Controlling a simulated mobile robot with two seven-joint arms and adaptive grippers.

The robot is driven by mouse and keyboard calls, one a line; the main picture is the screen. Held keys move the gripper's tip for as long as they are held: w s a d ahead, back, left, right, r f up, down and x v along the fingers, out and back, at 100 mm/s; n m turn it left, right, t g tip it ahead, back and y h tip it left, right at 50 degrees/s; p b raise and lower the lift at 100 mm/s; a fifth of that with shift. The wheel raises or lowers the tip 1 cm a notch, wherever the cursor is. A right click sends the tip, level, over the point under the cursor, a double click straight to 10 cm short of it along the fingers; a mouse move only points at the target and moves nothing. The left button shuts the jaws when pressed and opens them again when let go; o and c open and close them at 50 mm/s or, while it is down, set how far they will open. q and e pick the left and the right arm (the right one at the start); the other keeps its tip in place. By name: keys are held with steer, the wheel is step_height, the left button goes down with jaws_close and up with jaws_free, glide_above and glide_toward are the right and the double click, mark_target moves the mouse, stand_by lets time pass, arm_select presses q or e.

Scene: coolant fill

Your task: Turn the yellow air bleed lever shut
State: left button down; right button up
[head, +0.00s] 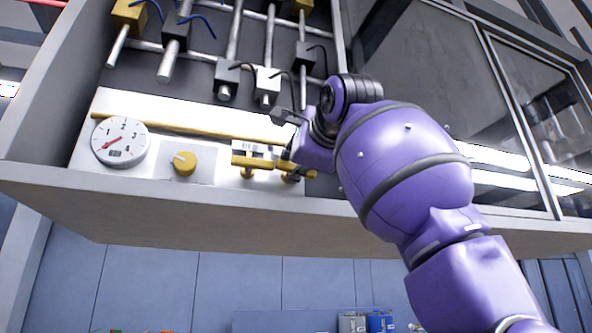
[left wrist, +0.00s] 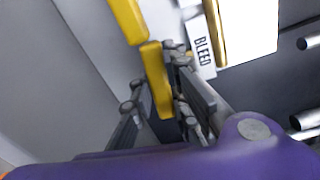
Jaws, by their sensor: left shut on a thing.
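The yellow air bleed lever (left wrist: 157,80) lies between the fingers of my left gripper (left wrist: 160,108) in the left wrist view. The gripper is shut on it. A white label reading BLEED (left wrist: 203,50) is beside the lever. In the head view, yellow bleed fittings (head: 253,162) sit at the lower front of the cabinet. My left gripper (head: 290,150) reaches their right end from the right. My purple wrist and the gripper hide most of the grip there. My right gripper is not in view.
A round dial gauge (head: 120,142) and a yellow knob (head: 184,163) are on the white panel to the left. A yellow pipe (head: 190,130) runs above them. Metal rods and valve blocks (head: 228,79) hang above. A grey cabinet ledge (head: 200,200) runs below.

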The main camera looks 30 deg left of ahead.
arm_select(q)
steer(key=shift+n, duration=0.9)
steer(key=c, duration=2)
jaws_free()
steer(key=shift+s+d, duration=0.1)
steer(key=v, duration=1.2)
